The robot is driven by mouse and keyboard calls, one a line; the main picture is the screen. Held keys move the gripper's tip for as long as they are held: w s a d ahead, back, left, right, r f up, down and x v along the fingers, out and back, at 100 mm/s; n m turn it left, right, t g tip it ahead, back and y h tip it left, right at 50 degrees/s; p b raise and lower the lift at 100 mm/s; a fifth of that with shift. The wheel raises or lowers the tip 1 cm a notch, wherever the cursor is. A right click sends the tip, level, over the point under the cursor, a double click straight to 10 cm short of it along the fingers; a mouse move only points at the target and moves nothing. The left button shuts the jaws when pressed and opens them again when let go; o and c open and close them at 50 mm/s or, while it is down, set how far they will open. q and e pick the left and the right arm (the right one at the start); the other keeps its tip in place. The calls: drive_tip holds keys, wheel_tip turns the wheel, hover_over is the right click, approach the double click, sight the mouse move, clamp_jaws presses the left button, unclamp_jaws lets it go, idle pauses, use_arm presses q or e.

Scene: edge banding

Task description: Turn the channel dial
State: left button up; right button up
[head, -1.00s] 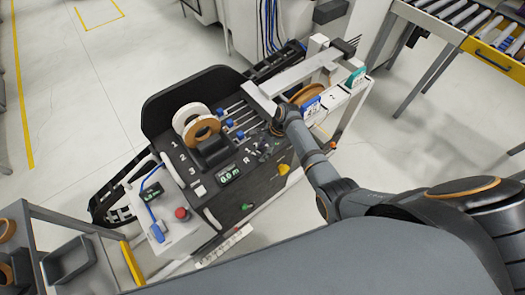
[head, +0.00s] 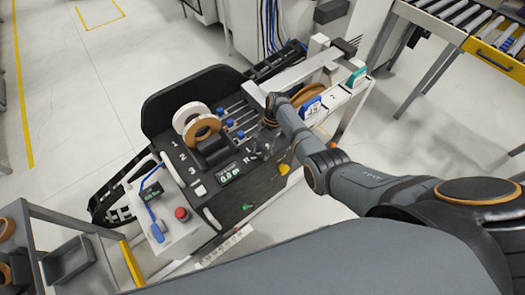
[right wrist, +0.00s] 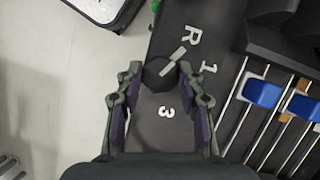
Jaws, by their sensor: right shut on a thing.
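The channel dial (right wrist: 158,76) is a small dark knob with a white pointer mark, on the black panel. In the right wrist view its pointer slants up and right, between the printed R and 1. A printed 3 lies below it. My right gripper (right wrist: 159,72) is shut on the dial, with one finger at each side of it. In the head view my right gripper (head: 267,143) is over the right part of the panel and largely hides the dial. My left gripper is not in view.
On the machine stand white and tan tape rolls (head: 202,130), blue sliders on rails (head: 229,123), a small green display (head: 228,173), a yellow knob (head: 284,169) and a red button (head: 182,213). A light grey arm (head: 300,75) of the machine is just behind my right wrist.

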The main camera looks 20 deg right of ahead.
drive_tip(key=shift+n+h, duration=0.3)
drive_tip(key=shift+n, duration=0.3)
drive_tip(key=o, duration=1.2)
drive_tip(key=shift+c, duration=0.2)
drive_tip(key=v, duration=1.2)
drive_tip(key=shift+w+g, duration=0.3)
